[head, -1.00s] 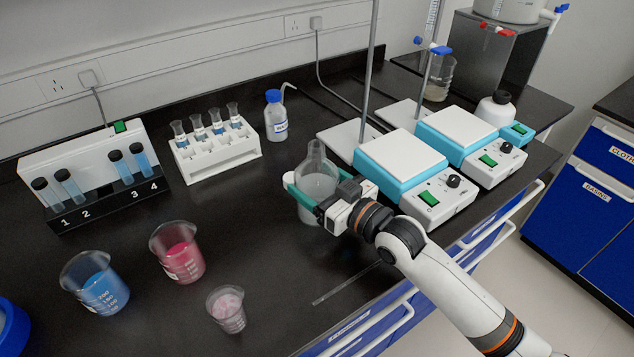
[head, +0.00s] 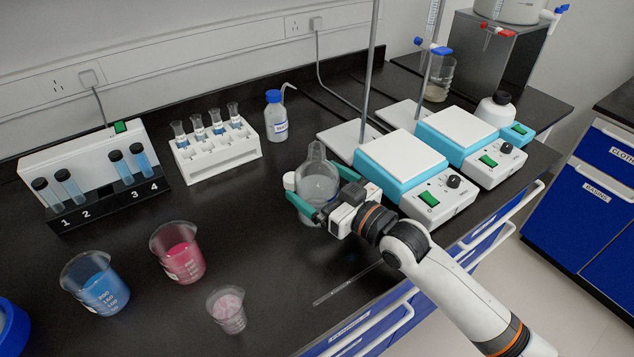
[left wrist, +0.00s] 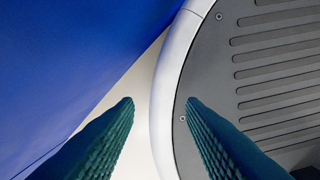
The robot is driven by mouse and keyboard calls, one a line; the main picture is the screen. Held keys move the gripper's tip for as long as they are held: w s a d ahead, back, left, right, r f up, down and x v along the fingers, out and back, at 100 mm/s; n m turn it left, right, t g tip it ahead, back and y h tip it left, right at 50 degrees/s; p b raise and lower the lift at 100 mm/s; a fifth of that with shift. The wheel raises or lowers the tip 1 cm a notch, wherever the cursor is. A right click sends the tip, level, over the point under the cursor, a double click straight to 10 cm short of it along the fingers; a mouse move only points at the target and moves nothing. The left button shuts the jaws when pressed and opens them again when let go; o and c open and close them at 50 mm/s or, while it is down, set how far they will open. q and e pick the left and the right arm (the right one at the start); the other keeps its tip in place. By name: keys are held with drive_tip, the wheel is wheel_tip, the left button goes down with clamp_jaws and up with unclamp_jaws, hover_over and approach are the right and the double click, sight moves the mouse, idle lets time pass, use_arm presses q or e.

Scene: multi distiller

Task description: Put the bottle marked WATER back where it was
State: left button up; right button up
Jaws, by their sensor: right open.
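A wash bottle with a blue cap, a bent spout and a blue label (head: 276,118) stands upright at the back of the black bench, right of the white tube rack. The label's writing is too small to read surely. My right gripper (head: 316,200) is open, with its green fingers on either side of a clear conical flask (head: 316,163) that stands on the bench in front of the wash bottle. I cannot tell whether the fingers touch the flask. My left gripper (left wrist: 160,102) shows in the left wrist view, its fingers apart with nothing between them.
A white tube rack (head: 216,157) and a numbered tube stand (head: 110,187) are at the left. Blue (head: 97,285), red (head: 178,253) and pink (head: 227,310) beakers stand in front. A hot-plate stirrer (head: 400,165) is close right of the flask. A thin rod (head: 345,285) lies near the front edge.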

drive_tip(key=v, duration=1.1)
drive_tip(key=shift+b, duration=0.35)
